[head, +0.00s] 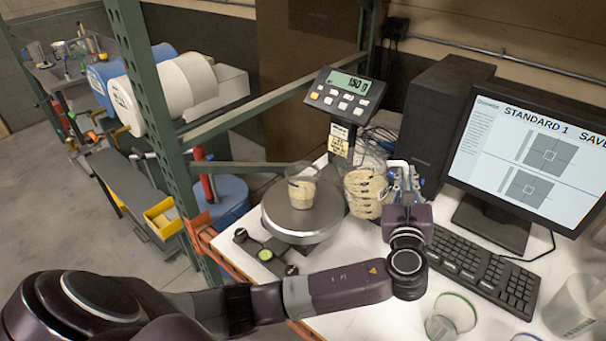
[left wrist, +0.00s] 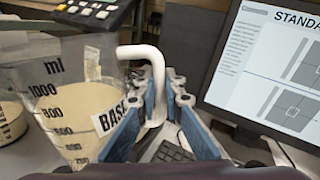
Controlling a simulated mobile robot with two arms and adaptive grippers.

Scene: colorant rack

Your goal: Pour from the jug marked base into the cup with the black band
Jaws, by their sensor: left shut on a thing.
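The jug marked base (head: 364,192) is clear, with cream-coloured liquid inside, and looks roughly upright just right of the scale's plate. In the left wrist view the jug (left wrist: 70,105) shows its BASE label, ml marks and white handle (left wrist: 155,75). My left gripper (head: 403,178) is shut on that handle, and its fingers (left wrist: 155,105) lie on both sides of it. The cup with the black band (head: 302,186) stands on the scale and holds cream-coloured material. Part of a cup (left wrist: 12,118) shows at the left wrist view's left edge. My right gripper is out of view.
The scale plate (head: 275,222) and its display (head: 344,95), reading about 150 g, are at the table's left. A green-rimmed cup (head: 450,318) and a clear container (head: 575,305) are at the front right. A keyboard (head: 480,268) and monitor (head: 535,150) stand right. Green rack posts (head: 150,100) rise left.

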